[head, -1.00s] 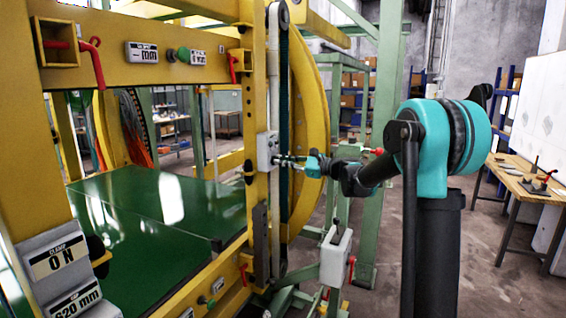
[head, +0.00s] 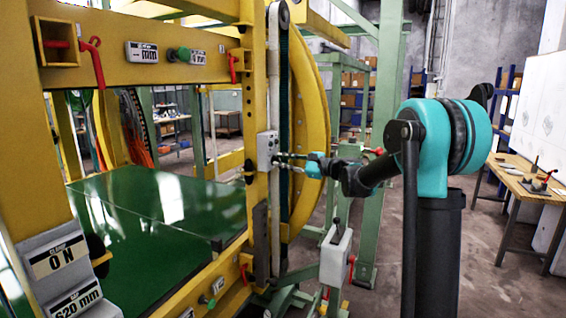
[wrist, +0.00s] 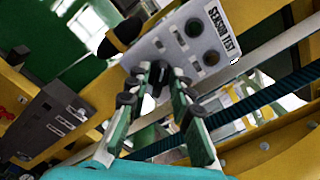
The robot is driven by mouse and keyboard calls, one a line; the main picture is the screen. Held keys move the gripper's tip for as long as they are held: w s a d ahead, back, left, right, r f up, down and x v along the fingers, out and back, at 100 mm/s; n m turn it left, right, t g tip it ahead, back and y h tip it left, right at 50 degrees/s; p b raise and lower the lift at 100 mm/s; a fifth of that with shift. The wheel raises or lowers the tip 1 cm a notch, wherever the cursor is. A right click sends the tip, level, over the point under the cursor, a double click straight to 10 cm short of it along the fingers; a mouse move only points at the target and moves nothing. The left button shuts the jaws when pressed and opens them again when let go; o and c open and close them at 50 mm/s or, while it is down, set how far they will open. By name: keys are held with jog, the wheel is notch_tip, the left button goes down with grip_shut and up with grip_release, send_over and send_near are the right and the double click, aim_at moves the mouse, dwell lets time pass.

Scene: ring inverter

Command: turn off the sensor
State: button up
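The sensor box is a light grey box labelled "SENSOR TEST" (wrist: 190,42) in the wrist view, with several round dark buttons or sockets on its face. In the head view it is the small grey box (head: 267,150) on the yellow post. My gripper (wrist: 161,74) is at the lower part of the box face, its two fingers apart. A dark lever or knob shows between the fingertips, partly hidden; I cannot tell whether a finger touches it. In the head view my gripper (head: 281,160) points left at the box from the right.
A dark toothed belt (wrist: 260,100) and yellow beams run close beside the box. A grey control box with a lever (head: 336,255) stands lower, under my arm.

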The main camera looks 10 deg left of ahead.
jog(key=shift+o, duration=0.3)
jog(key=shift+d, duration=0.1)
jog(key=v, duration=1.1)
jog(key=shift+s+d, duration=0.15)
jog(key=shift+d, duration=0.25)
jog(key=s+d+f+n+g+h, duration=0.2)
jog(key=s+f+n+h, duration=0.5)
jog(key=s+f, duration=1)
jog(key=s+d+f+n+h, duration=0.6)
jog(key=s+d+f+h, duration=0.4)
jog(key=s+d+f, duration=0.5)
jog(key=shift+s+f+n, duration=0.4)
jog(key=shift+s+f, duration=0.1)
jog(key=shift+s, duration=0.25)
jog(key=shift+d, duration=0.15)
